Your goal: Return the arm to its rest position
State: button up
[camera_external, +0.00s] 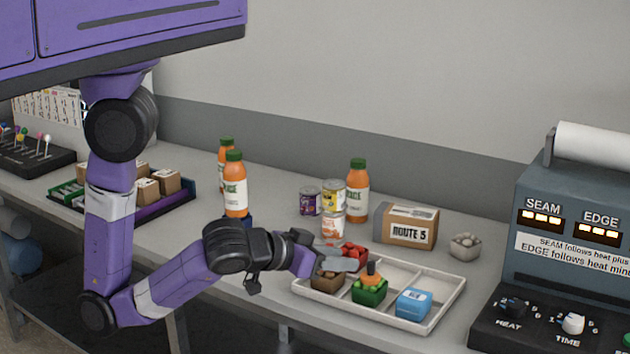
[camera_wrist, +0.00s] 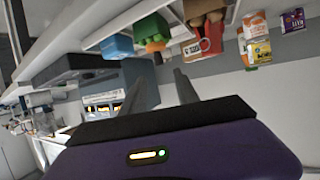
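My arm reaches low across the front of the bench, with my gripper (camera_external: 345,257) at the back left part of a white divided tray (camera_external: 450,302). In the wrist view my gripper (camera_wrist: 164,80) shows two grey fingers spread apart with nothing between them. The tray holds a brown box (camera_external: 327,281), a red item (camera_external: 354,252), a green box with an orange top (camera_external: 369,289) and a blue box (camera_external: 413,304). The fingers overlap the brown and red items in the outside view; I cannot tell whether they touch them.
Behind the gripper stand cans (camera_external: 332,228), orange bottles (camera_external: 357,190) and a cardboard "ROUTE 5" box (camera_external: 409,226). A sealing machine (camera_external: 570,240) stands at the right. A dark tray of small boxes (camera_external: 168,203) lies at the left, near my arm.

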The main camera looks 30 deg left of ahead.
dwell(0.4)
jog(key=s+d+r+m+h, duration=0.2)
jog(key=d+r+m+h, duration=0.15)
jog(key=d+h, duration=0.2)
jog(key=w+a+f+n+t+y, duration=0.1)
jog(key=w+a+f, duration=0.15)
jog(key=a, duration=0.75)
jog(key=w+a+f+n+t+y, duration=0.1)
jog(key=a+f+n+t, duration=0.15)
jog(key=a, duration=0.75)
jog(key=s+a+f+n+y, duration=0.2)
jog(key=s+a+y, duration=0.2)
jog(key=a, duration=0.4)
jog(key=s+a+f+n+g+y, duration=0.1)
jog(key=s+a+f+n+y, duration=0.1)
jog(key=a, duration=0.5)
jog(key=shift+s+a+f+n+y, duration=0.3)
jog(key=shift+s+a+f+y, duration=0.15)
jog(key=shift+s+y, duration=0.7)
jog(key=shift+w, duration=0.1)
